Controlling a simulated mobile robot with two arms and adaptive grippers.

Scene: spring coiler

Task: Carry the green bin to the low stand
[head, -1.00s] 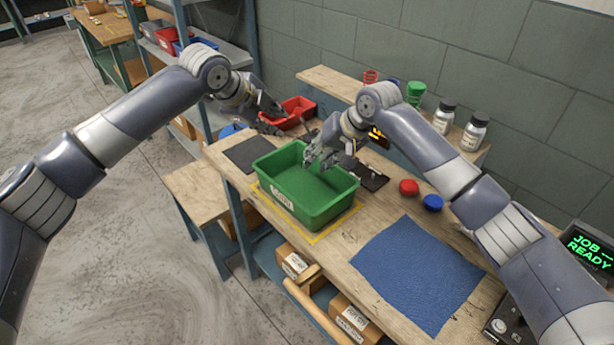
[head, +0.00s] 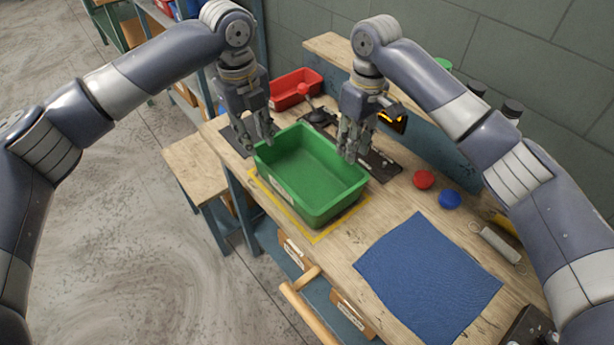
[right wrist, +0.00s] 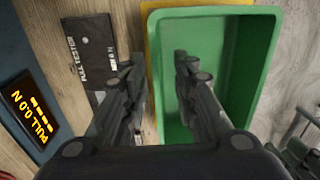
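The green bin (head: 313,207) sits empty on the workbench inside a yellow outlined area, and it also shows in the right wrist view (right wrist: 221,18). My left gripper (head: 259,146) points down at the bin's left end, its fingers apart near the rim. My right gripper (head: 347,152) points down at the bin's right end. In the right wrist view its open fingers (right wrist: 160,70) sit on either side of the bin wall, one outside and one over the inside. Contact is not clear. A low wooden-topped stand (head: 192,166) is left of the bench.
The pull tester (right wrist: 93,45) lies close beside the bin. A red bin (head: 296,90) stands behind. Red (head: 424,179) and blue (head: 450,199) round pieces and a blue mat (head: 428,275) lie to the right. The stand's visible top is clear, with open floor (head: 130,230) at left.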

